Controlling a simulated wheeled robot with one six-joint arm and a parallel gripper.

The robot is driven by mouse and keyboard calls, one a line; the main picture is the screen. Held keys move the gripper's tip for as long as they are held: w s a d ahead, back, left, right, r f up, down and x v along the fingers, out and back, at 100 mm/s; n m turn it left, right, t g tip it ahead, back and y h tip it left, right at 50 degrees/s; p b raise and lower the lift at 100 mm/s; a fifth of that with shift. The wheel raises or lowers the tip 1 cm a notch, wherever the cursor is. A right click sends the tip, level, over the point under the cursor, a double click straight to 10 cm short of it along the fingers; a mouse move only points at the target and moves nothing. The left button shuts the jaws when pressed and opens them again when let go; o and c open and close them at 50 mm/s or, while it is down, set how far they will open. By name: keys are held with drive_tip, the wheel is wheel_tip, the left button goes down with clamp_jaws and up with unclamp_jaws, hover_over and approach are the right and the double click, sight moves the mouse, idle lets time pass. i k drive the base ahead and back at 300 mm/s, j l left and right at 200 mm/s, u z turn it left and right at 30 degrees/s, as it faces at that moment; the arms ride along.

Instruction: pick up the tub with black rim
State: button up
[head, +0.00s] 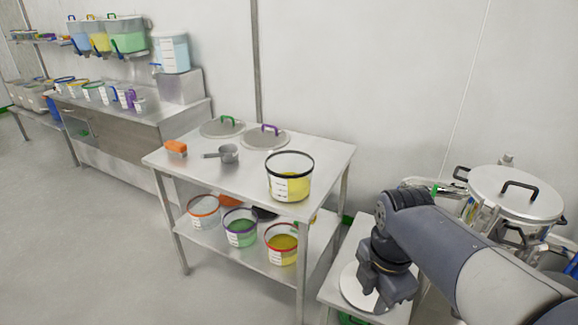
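The tub with the black rim (279,187) stands upright on the upper top of the steel table (225,176), near its front right corner. It is clear, with yellow contents and a white label on its front. My gripper (383,294) is at the lower right, over a small side table, apart from the tub and to its right. The gripper's fingers are too small and dark to tell whether they are open or shut.
A grey scoop (228,153), an orange-topped brush (176,147) and two lids with green (222,128) and purple (265,138) handles share the tabletop. Several tubs sit on its lower shelf (212,243). A steel vessel (515,193) stands at the right. The left floor is clear.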

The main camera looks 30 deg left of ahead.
sight(290, 172)
drive_tip(key=i+j, duration=0.15)
drive_tip(key=j, duration=0.2)
drive_tip(key=i+j+z, duration=0.1)
drive_tip(key=j, duration=0.3)
drive_tip(key=i+j, duration=0.2)
drive_tip(key=j, duration=0.15)
drive_tip(key=i+j+z, duration=0.1)
drive_tip(key=j, duration=0.3)
drive_tip(key=i+j, duration=0.2)
drive_tip(key=j, duration=0.15)
drive_tip(key=i+j+z, duration=0.15)
drive_tip(key=j, duration=0.25)
